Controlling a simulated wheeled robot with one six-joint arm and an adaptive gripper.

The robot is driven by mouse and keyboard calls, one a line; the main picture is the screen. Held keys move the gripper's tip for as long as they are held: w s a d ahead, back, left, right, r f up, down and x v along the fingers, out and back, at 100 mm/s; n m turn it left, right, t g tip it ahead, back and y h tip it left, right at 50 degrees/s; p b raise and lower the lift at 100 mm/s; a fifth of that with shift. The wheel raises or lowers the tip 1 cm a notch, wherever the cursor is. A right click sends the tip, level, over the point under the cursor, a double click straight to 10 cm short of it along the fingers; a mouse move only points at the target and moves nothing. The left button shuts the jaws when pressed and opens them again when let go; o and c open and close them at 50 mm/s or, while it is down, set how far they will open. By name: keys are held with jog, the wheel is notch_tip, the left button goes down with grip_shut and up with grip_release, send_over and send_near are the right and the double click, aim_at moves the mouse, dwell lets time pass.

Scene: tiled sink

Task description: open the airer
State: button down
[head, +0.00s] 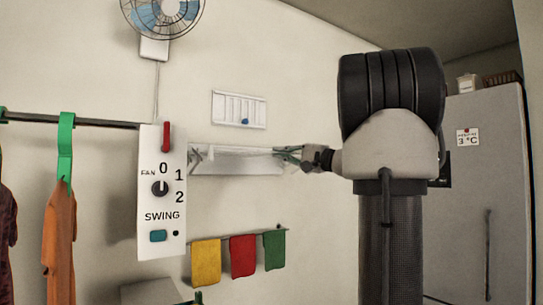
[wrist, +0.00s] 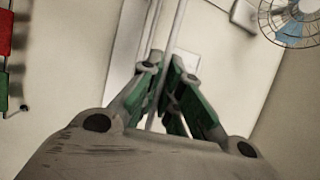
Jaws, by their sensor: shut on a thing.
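The airer (head: 240,161) is a pale, long wall-mounted unit on the back wall, right of the fan switch panel. It looks folded close to the wall, but the view is too small to be certain. My gripper (head: 287,155) is at its right end, reaching in from the right. In the wrist view, the green-padded fingers of my gripper (wrist: 168,78) are closed around a thin pale rail of the airer (wrist: 175,30). The exact contact is partly hidden by the fingers.
A fan switch panel (head: 161,195) hangs in front, left of the airer. A rail (head: 80,121) with hanging clothes is at left. Yellow (head: 206,262), red (head: 243,256) and green (head: 274,250) cloths hang below. A fridge (head: 487,190) stands right; a fan (head: 163,14) is above.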

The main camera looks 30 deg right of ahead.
jog(key=shift+s, duration=2.15)
jog(key=c, duration=1.6)
grip_release()
jog(key=shift+d, duration=0.1)
jog(key=v, duration=1.2)
jog(key=shift+f, duration=0.1)
